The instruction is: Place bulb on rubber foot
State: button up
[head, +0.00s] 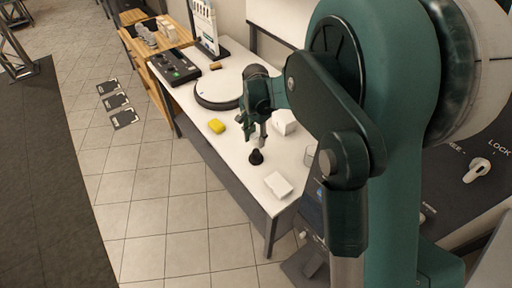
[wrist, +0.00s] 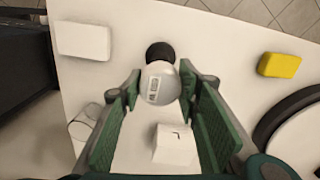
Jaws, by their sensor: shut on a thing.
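The white bulb (wrist: 160,84), with a small printed label, is held between the green pads of my gripper (wrist: 160,78) in the wrist view. My gripper (head: 258,124) is shut on it and points down over the white table in the head view. The rubber foot (head: 256,158) is a small black cone standing on the table just below my gripper. In the wrist view the foot (wrist: 160,52) shows as a dark round shape just beyond the bulb, partly covered by it. I cannot tell whether bulb and foot touch.
A white box (head: 279,185) lies near the table's front edge. Another white box (head: 284,121) and a clear glass (head: 309,156) stand to the right. A yellow sponge (head: 217,126) lies left. A round white disc (head: 218,90) and a mixer (head: 175,67) are farther back.

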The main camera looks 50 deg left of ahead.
aim_at(256, 151)
jog(key=shift+f, duration=0.75)
jog(key=shift+f, duration=1.9)
jog(key=shift+f+b, duration=0.15)
jog(key=shift+b, duration=0.15)
jog(key=o, duration=0.9)
notch_tip(256, 151, up, 12)
jog(key=shift+r+p, duration=0.15)
jog(key=shift+p, duration=0.35)
